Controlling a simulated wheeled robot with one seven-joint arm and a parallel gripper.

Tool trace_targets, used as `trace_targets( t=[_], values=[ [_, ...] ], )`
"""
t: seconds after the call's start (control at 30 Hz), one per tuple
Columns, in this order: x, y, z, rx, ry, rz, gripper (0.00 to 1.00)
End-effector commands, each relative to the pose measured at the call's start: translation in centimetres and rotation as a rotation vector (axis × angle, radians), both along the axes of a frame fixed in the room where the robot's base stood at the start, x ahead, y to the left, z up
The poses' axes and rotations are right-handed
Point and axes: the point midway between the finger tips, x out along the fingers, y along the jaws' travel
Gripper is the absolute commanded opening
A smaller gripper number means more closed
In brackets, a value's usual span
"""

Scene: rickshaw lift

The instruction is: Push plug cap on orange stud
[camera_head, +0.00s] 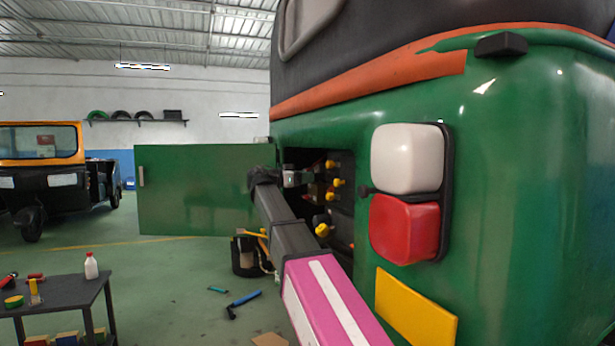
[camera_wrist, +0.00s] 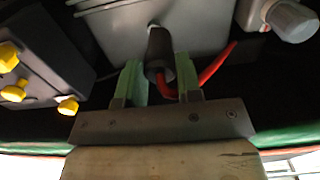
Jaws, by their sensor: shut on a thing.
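The plug cap (camera_wrist: 159,45) is a dark, stubby cylinder with a red cable (camera_wrist: 215,65) at its lower end. My gripper (camera_wrist: 158,72) has green finger pads on either side of the cap and is shut on it. The cap's far end is against or just in front of a grey box (camera_wrist: 110,35); I cannot tell whether they touch. I cannot make out an orange stud; it may be hidden behind the cap. In the head view my arm reaches into the open bay in the green rickshaw, and the fingers are not clear there.
Yellow knobs (camera_wrist: 68,105) sit on a dark box at the wrist view's left. A grey cylindrical fitting (camera_wrist: 290,20) is at upper right. The bay's green door (camera_head: 195,190) stands open on the left. A red and white lamp (camera_head: 405,228) is right of the bay.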

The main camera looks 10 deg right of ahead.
Motion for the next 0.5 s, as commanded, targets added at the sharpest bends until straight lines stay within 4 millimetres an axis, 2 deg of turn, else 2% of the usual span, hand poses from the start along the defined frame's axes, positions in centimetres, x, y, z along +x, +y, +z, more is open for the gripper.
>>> trace_targets(
  t=[0.5],
  values=[
    [1.5, 0.9, -2.1, 0.000, 0.000, 0.000, 0.12]
  ],
)
